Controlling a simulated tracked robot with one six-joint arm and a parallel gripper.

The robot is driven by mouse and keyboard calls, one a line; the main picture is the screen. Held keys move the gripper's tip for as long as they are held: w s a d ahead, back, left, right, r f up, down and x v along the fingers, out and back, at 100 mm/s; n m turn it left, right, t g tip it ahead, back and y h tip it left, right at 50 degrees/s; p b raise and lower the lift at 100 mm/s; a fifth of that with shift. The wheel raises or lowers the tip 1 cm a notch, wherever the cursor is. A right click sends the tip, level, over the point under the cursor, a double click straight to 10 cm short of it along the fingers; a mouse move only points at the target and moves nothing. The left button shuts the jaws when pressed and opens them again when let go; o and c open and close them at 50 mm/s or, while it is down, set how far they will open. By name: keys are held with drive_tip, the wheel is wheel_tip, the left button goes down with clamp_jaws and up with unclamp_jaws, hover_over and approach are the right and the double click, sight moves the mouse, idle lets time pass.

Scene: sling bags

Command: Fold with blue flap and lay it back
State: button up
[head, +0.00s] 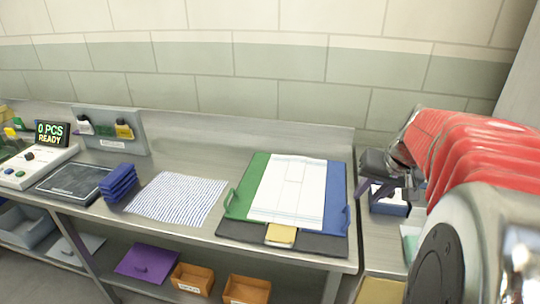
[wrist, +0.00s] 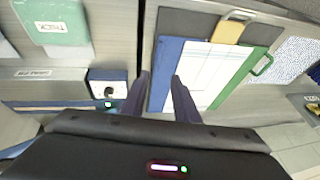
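The folding board (head: 230,235) lies flat on the steel bench, with a dark base, a green flap (head: 248,185) on its left and a blue flap (head: 338,190) on its right. Both flaps lie flat, each with a loop handle at its outer edge. A white lined cloth (head: 290,190) is spread over the middle.
A yellow tab (head: 281,235) is at the board's front edge. A striped cloth (head: 178,197) and a folded blue stack (head: 118,183) lie to the left. A small blue-sided box with a black knob (wrist: 107,88) stands left of my gripper in the wrist view.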

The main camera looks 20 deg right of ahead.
drive_tip(key=shift+d, duration=0.45)
drive_tip(key=shift+f, duration=0.2)
drive_tip(key=x, duration=1.3)
drive_tip(key=shift+f, duration=0.25)
drive_tip(key=shift+c, duration=0.7)
clamp_jaws()
